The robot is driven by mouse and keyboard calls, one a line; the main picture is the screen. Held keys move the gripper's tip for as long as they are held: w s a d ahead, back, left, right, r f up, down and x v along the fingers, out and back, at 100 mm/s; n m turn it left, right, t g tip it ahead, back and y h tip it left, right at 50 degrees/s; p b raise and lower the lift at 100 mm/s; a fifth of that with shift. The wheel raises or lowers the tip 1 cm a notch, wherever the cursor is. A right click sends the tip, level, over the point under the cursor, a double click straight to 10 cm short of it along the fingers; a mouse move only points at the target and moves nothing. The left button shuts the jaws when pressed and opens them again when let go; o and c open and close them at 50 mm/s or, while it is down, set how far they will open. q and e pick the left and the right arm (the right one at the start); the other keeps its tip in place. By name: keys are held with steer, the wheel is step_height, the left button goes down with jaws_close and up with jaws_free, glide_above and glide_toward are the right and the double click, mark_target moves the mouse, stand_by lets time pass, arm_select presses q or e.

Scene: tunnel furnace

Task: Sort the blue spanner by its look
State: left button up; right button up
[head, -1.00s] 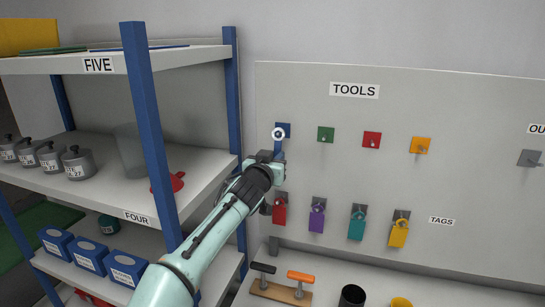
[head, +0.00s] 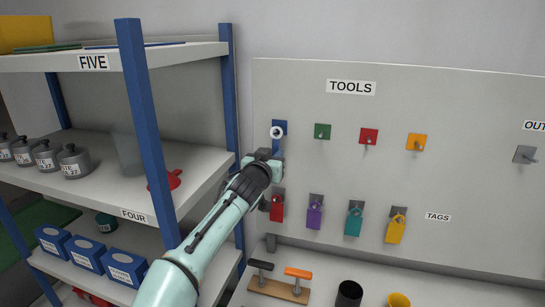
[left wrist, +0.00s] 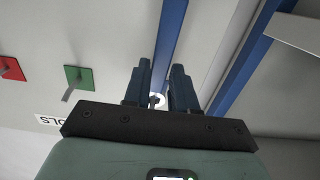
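The blue spanner (head: 278,145) hangs by its ring on a peg with a blue plate (head: 281,125), at the left end of the TOOLS row. Its lower part is hidden behind my left gripper (head: 265,157), which is up at the board just below the ring. In the left wrist view, my two dark fingers (left wrist: 162,88) stand apart, with the pale ring of the peg or spanner (left wrist: 158,100) showing between them. I cannot tell whether a finger touches the spanner. My right gripper is out of view.
Empty green (head: 322,131), red (head: 369,135) and orange (head: 417,141) plates with pegs follow to the right. Coloured tags (head: 315,214) hang below. A shelf with blue posts (head: 228,95) stands close on the left. A bench with cups (head: 348,294) lies below.

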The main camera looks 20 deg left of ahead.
arm_select(q)
steer(key=o, duration=0.3)
steer(key=s+b, duration=0.3)
steer(key=s, duration=0.1)
steer(key=s+b, duration=0.3)
steer(key=s, duration=0.2)
steer(key=s+b, duration=0.3)
steer(key=s, duration=0.1)
steer(key=shift+s+a+r, duration=0.2)
steer(key=shift+r, duration=0.15)
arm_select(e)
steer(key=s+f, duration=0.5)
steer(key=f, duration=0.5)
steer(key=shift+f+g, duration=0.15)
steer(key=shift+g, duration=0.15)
